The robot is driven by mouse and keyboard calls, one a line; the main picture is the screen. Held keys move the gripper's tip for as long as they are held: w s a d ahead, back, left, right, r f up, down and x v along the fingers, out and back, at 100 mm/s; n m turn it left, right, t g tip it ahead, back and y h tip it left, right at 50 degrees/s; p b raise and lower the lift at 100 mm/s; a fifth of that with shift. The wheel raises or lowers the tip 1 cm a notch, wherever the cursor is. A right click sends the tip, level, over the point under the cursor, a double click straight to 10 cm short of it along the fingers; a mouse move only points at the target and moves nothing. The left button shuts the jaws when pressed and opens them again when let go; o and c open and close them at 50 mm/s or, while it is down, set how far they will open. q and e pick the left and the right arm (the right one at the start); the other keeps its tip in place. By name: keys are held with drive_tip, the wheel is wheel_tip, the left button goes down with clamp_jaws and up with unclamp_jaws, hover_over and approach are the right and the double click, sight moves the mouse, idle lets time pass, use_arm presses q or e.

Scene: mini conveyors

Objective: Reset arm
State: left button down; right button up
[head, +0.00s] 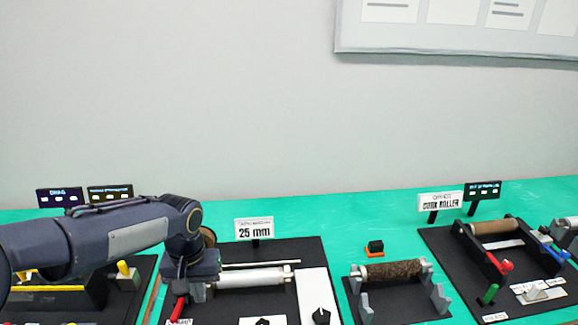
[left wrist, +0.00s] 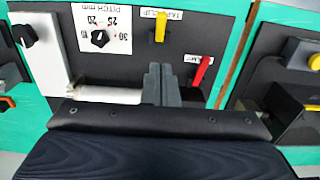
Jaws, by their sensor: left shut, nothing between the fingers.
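My left arm (head: 110,237) reaches in from the left in the head view, with its wrist bent downward over the left side of the board with the "25 mm" sign (head: 254,232). My left gripper (left wrist: 160,72) is shut and empty, its grey fingers together in the left wrist view. It is over the black board, between the pale roller (left wrist: 108,95) and a red lever (left wrist: 202,72). The red lever also shows in the head view (head: 178,309), just below the wrist. Whether the fingers touch the board is unclear. My right gripper is not in view.
The board bears a pitch dial (left wrist: 99,38) and a yellow clip lever (left wrist: 160,27). A dark bristly roller (head: 393,271) stands in the middle right and another roller unit (head: 497,226) at far right.

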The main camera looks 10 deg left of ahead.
use_arm(q)
drive_tip(key=s+d+r+t+h, duration=0.2)
drive_tip(key=s+t, duration=0.1)
drive_tip(key=s, duration=0.5)
drive_tip(key=s+d+r+m+t+h, duration=0.1)
drive_tip(key=s+d+r+t, duration=0.1)
drive_tip(key=s, duration=0.6)
drive_tip(key=shift+d+r+t+h, duration=0.25)
drive_tip(key=shift+r+t+h, duration=0.05)
drive_tip(key=shift+t+h, duration=0.1)
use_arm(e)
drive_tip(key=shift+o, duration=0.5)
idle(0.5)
